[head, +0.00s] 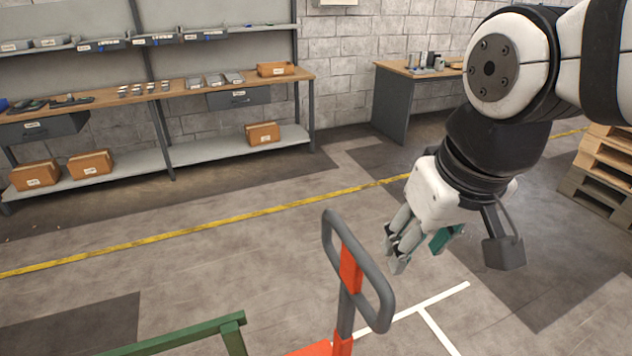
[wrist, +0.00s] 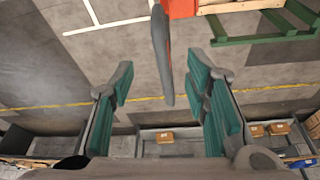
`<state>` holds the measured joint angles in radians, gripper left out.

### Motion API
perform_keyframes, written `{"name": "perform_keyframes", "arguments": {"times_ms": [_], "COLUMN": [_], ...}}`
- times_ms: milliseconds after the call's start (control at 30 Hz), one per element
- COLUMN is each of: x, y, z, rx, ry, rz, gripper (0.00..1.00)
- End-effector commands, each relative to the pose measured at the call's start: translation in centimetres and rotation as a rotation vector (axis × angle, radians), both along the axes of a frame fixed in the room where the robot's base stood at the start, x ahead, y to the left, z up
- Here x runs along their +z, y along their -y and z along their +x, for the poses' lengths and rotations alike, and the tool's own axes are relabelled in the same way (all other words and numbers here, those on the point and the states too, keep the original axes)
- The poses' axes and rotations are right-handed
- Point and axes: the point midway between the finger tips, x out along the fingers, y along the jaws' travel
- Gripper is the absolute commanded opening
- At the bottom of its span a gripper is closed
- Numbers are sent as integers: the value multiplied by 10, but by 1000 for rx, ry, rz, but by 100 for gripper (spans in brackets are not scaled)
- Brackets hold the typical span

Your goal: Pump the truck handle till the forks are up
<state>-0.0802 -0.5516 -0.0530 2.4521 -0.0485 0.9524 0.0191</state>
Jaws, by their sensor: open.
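The truck handle (head: 358,272) is a grey loop with an orange-red centre on a grey and orange shaft, standing upright at the bottom middle of the head view. In the wrist view the handle's grey loop (wrist: 161,55) shows edge-on between the open fingers, with orange behind it at the top. My gripper (head: 402,250) is open and empty, to the right of the handle and near its top in the head view. In the wrist view my gripper (wrist: 164,88) has its green pads apart on both sides of the loop's end. The forks are not clearly seen.
A green rail frame (head: 180,338) stands left of the truck. A workbench (head: 150,98) with shelves and boxes lines the back wall. Wooden pallets (head: 603,165) are stacked at the right. The floor between the yellow line (head: 200,228) and the truck is clear.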

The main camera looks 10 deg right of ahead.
Motion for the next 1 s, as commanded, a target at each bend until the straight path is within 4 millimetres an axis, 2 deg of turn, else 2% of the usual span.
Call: {"name": "perform_keyframes", "arguments": {"times_ms": [200,400,700,1000], "x": [13,14,-4,-20], "y": [-4,-12,-27,-33], "z": [21,47,76,87], "rx": [28,60,108,133], "ry": [-70,-144,-235,-266], "rz": [-22,-67,-163,-215], "gripper": [43,43,43,43]}}
